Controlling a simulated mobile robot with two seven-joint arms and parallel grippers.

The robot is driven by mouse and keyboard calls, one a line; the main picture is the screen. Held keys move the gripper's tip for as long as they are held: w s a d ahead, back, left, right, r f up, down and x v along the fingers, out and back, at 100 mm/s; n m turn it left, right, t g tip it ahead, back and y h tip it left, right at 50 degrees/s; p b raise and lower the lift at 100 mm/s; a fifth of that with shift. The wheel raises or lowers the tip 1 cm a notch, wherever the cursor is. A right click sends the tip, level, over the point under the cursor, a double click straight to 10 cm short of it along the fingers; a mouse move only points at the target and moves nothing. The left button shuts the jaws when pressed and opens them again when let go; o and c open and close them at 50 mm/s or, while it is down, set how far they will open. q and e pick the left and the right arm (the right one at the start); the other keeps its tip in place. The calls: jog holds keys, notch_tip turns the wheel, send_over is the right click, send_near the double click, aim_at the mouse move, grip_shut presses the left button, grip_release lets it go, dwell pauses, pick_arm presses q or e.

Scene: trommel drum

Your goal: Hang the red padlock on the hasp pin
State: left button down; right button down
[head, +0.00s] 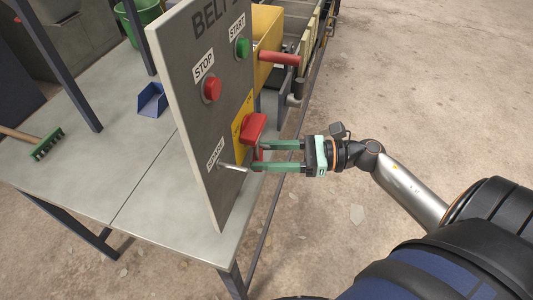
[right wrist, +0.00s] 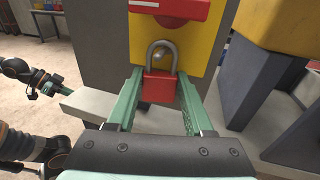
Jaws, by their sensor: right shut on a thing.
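The red padlock (right wrist: 160,88) is upright between the fingers of my right gripper (head: 262,156), which is shut on its body. Its grey shackle (right wrist: 150,50) points up in front of the yellow plate. A small rounded metal tip (right wrist: 158,54) shows inside the shackle loop; I cannot tell whether the shackle is around it or only in front of it. A metal pin (head: 232,167) sticks out of the grey panel beside the fingertips. My left gripper (right wrist: 47,86) appears small at the left in the right wrist view.
A red switch handle (head: 253,127) on a yellow plate (head: 239,122) is just above the padlock. The grey panel (head: 190,120) also carries a red STOP button (head: 212,89) and a green START button (head: 242,47). A blue bin (head: 152,100) stands on the table (head: 100,165) behind.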

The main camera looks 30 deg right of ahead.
pick_arm(q)
jog(key=shift+a, duration=0.1)
pick_arm(e)
jog(key=shift+c, duration=1.2)
grip_release()
pick_arm(q)
jog(key=shift+s+f, duration=0.1)
pick_arm(e)
jog(key=shift+o, duration=0.2)
pick_arm(q)
jog(key=shift+s+f, duration=0.1)
jog(key=shift+w+d+f+b, duration=0.3)
jog(key=shift+w+d+b, duration=0.2)
jog(key=shift+b, duration=0.5)
pick_arm(e)
jog(key=v, duration=1.2)
jog(key=shift+s+d, duration=0.15)
jog(key=shift+d, duration=0.05)
